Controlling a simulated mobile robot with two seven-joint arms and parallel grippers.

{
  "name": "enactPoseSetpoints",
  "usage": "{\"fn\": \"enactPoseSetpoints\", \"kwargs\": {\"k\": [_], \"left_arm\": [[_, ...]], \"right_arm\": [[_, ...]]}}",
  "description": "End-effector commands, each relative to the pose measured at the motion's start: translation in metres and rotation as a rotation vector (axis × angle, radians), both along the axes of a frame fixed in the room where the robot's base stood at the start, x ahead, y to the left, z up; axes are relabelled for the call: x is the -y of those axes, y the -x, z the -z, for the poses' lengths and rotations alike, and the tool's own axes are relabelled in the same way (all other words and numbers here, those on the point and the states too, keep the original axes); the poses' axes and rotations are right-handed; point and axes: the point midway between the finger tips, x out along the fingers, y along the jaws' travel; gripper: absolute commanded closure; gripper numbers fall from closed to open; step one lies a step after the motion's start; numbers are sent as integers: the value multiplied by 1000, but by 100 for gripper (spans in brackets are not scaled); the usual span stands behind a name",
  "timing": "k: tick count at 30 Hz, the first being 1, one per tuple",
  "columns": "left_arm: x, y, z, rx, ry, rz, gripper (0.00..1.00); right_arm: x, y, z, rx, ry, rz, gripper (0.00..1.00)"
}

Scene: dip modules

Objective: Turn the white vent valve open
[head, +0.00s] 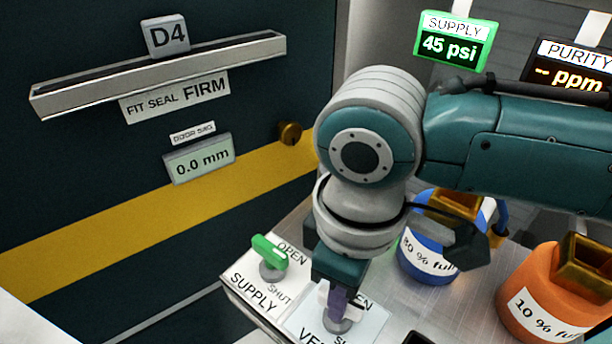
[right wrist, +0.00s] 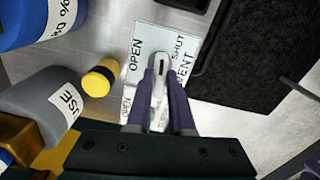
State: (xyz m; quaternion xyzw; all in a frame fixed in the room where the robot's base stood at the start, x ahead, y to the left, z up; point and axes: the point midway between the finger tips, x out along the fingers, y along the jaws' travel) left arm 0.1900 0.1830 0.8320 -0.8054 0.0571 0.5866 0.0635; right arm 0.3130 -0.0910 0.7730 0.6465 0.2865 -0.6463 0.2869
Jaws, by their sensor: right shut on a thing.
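The white vent valve (right wrist: 160,66) sits on a white plate (right wrist: 143,40) marked OPEN, SHUT and VENT. In the right wrist view its handle runs lengthwise between my fingers, with OPEN to its left and SHUT to its upper right. My right gripper (right wrist: 163,92) is shut on this handle, one purple finger on each side. In the head view the right gripper (head: 338,302) points down at the vent plate (head: 370,322), and the gripper and arm hide most of the handle. My left gripper is not in view.
A green supply valve (head: 269,252) stands left of the vent plate. A blue canister (head: 425,262) and an orange canister (head: 545,300) stand to the right. The dark door D4 (head: 90,180) is at left. The supply display (head: 455,42) reads 45 psi; the purity display (head: 570,72) shows dashes.

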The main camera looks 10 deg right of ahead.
Motion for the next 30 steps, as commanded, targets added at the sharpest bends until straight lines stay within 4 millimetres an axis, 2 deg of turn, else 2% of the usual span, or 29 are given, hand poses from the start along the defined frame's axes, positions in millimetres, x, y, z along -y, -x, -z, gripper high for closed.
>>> {"fn": "enactPoseSetpoints", "kwargs": {"k": [3, 12, 30], "left_arm": [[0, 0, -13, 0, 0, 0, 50], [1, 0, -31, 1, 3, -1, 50], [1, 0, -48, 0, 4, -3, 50]], "right_arm": [[0, 1, -4, -2, 1, -97, 100], [0, 1, -3, -2, 1, -381, 100], [0, 0, -1, -1, 0, -951, 100]]}}
